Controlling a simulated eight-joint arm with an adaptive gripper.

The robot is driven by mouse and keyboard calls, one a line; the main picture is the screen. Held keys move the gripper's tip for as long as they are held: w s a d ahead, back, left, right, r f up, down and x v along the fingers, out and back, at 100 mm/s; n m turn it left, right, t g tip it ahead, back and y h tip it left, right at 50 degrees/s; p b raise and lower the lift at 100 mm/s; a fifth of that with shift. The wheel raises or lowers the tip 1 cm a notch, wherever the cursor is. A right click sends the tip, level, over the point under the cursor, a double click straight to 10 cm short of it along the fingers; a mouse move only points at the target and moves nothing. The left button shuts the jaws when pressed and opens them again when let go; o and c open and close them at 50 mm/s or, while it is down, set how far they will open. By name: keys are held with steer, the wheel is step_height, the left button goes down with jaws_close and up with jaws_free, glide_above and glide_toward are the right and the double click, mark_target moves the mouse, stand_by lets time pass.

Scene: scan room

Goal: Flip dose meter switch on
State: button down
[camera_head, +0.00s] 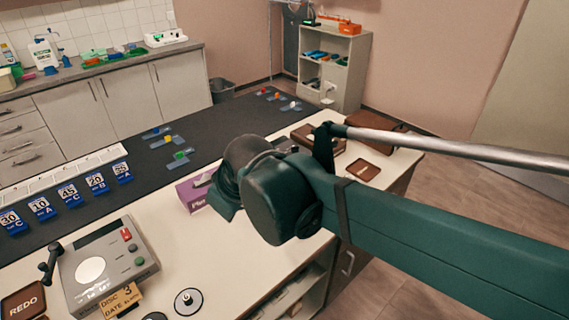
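A grey console (88,258) stands on the near left of the table. It has a dark display strip, a pale round disc, a red switch (126,234), a green button (139,261) and a black crank on its left side. I cannot read a dose meter label on it, nor tell which way the switch is set. A small white device (164,38) with coloured spots is on the back counter, too small to make out. My dark green arm reaches in from the right, its joint right of the console and apart from it. My gripper's fingertips do not show.
Blue number cards (69,195) stand in a row behind the console. A purple box (193,192) is beside my arm's joint. White tabletop between console and arm is clear.

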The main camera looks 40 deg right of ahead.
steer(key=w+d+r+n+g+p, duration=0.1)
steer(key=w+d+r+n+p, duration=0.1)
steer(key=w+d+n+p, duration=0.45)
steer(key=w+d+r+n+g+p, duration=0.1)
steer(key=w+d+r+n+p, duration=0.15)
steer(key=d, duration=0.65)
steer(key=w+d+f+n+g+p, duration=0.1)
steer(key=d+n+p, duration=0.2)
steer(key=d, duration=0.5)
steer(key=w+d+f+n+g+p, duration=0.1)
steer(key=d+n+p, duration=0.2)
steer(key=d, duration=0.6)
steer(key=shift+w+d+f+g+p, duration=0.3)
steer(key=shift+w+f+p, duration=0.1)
steer(key=shift+p, duration=0.85)
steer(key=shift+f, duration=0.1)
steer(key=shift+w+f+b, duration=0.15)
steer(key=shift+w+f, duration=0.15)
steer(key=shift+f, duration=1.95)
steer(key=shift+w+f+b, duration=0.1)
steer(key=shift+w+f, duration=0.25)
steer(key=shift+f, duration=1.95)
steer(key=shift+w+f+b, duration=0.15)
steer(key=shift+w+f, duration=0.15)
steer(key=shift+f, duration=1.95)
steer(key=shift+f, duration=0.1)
